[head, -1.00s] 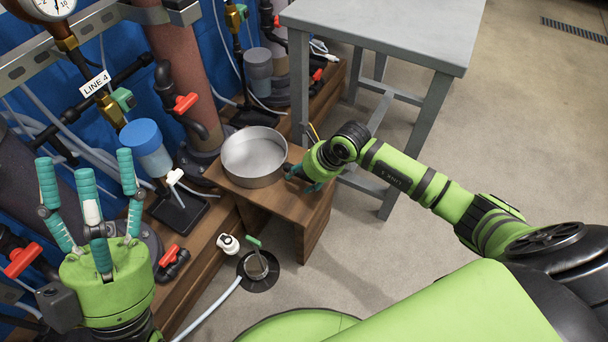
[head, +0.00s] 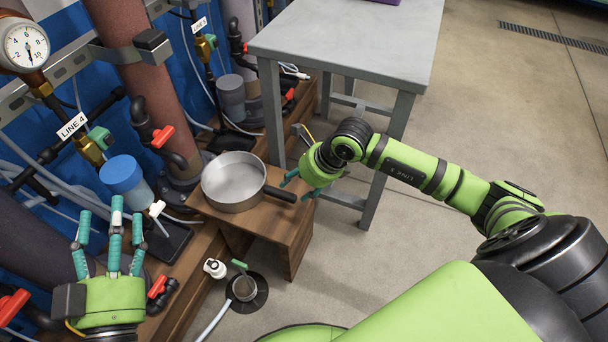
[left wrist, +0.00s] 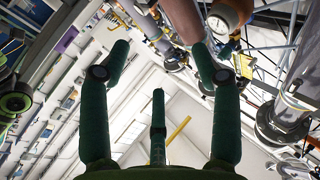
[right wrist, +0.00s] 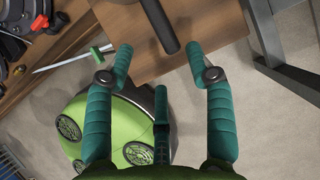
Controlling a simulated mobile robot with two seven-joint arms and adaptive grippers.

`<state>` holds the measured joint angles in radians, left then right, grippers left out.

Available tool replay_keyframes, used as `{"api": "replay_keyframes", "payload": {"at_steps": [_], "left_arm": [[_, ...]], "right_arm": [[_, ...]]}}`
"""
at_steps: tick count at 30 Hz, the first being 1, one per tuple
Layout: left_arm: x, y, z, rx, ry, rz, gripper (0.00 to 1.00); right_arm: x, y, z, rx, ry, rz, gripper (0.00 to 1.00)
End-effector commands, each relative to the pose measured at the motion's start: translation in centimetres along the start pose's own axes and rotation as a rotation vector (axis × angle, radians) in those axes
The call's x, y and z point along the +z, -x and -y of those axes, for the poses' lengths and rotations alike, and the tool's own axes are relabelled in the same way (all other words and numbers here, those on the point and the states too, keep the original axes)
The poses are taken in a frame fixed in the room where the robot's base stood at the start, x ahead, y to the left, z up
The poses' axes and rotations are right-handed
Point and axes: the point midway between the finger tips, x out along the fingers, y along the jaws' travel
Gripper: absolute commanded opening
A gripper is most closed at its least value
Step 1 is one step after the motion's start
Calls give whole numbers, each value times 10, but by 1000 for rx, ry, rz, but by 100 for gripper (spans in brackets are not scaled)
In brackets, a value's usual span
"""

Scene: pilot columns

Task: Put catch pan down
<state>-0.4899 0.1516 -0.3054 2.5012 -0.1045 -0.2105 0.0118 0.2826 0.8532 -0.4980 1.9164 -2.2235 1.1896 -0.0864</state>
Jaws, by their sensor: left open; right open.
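The catch pan (head: 233,182) is a round grey metal pan with a dark handle (head: 280,194). It sits level on the small wooden stand (head: 290,229), its handle pointing right toward my right gripper. My right gripper (head: 290,181) is open beside the handle's end, apart from it. In the right wrist view the dark handle (right wrist: 160,25) lies over the wood beyond the spread, empty fingers (right wrist: 155,62). My left gripper (head: 112,222) is open and empty at the lower left, fingers pointing up; its fingers also show in the left wrist view (left wrist: 160,70).
A grey metal table (head: 345,45) stands behind the stand. Pipes, red valves and a blue-capped container (head: 122,176) line the left side. A floor drain with a funnel (head: 246,288) lies in front.

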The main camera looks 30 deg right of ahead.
Motion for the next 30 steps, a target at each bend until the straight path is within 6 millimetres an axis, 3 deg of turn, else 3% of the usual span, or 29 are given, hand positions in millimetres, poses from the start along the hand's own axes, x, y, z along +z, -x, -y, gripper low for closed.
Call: {"api": "replay_keyframes", "payload": {"at_steps": [8,11,14,17,19,22,24,27,30], "left_arm": [[36,4,9,-20,3,188,64],[40,5,9,-21,4,208,64],[41,6,9,-22,4,213,64],[41,6,9,-22,4,212,64],[41,6,9,-22,4,212,64],[41,6,9,-22,4,211,64],[40,6,9,-22,4,211,64],[40,6,10,-22,4,211,64],[40,6,10,-22,4,211,64]], "right_arm": [[0,22,0,1,0,-1,55],[4,21,-13,39,-11,25,55],[22,18,-57,179,-61,120,55],[59,31,-130,436,-192,300,55],[94,61,-183,670,-360,464,55],[137,118,-218,975,-675,671,55],[158,155,-216,1158,-938,787,55],[169,190,-189,1374,-1364,896,55],[161,196,-155,1524,-1819,919,55]]}}
